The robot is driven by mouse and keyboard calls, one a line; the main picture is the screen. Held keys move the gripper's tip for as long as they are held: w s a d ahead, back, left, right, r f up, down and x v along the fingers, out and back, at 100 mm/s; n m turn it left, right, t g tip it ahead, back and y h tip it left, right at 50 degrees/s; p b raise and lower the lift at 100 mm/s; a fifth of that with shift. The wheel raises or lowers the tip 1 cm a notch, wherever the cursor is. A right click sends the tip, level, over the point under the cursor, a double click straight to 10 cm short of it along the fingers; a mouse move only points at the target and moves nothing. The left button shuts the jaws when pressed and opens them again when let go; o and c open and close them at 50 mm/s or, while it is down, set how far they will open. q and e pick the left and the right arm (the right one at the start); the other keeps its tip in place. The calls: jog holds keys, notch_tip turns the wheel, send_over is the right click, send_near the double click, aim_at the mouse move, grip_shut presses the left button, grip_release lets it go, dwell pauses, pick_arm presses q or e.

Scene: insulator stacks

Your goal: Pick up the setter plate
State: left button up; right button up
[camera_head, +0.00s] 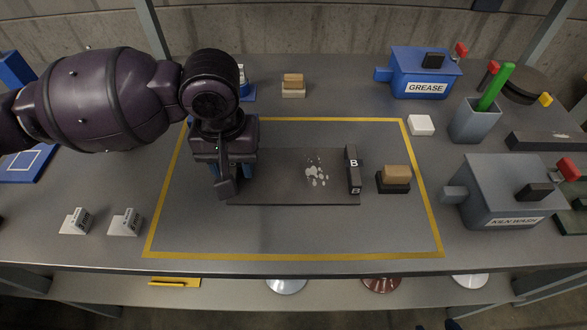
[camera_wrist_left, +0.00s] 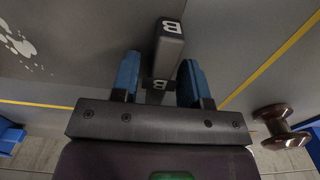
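The setter plate (camera_head: 280,178) is a flat dark grey slab with white specks, lying inside the yellow outline on the table. A dark upright block marked B (camera_head: 353,170) stands at its right end. My left gripper (camera_head: 226,182) is over the plate's left end and hides that end. In the left wrist view, a dark block marked B (camera_wrist_left: 165,50) stands between the blue fingers of my left gripper (camera_wrist_left: 158,80). The fingers look spread around the block, with a narrow gap showing at the left finger. White specks show at that view's left edge. My right gripper is not in view.
A tan block on a dark base (camera_head: 393,180) sits just right of the plate. A blue GREASE box (camera_head: 425,72), a grey cup (camera_head: 475,122) and a grey KILN WASH box (camera_head: 495,190) stand right. Two small white label stands (camera_head: 125,223) are front left. The outlined area's front is clear.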

pick_arm(q)
grip_shut()
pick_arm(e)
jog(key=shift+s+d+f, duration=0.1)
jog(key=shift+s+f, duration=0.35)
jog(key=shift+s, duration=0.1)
pick_arm(q)
jog(key=shift+r, duration=0.1)
jog(key=shift+r, duration=0.25)
notch_tip(320, 180, up, 19)
jog(key=p, duration=0.7)
jog(key=shift+r, duration=0.2)
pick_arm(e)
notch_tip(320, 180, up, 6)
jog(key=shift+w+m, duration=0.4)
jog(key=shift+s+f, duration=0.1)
pick_arm(q)
jog(key=shift+f, duration=0.1)
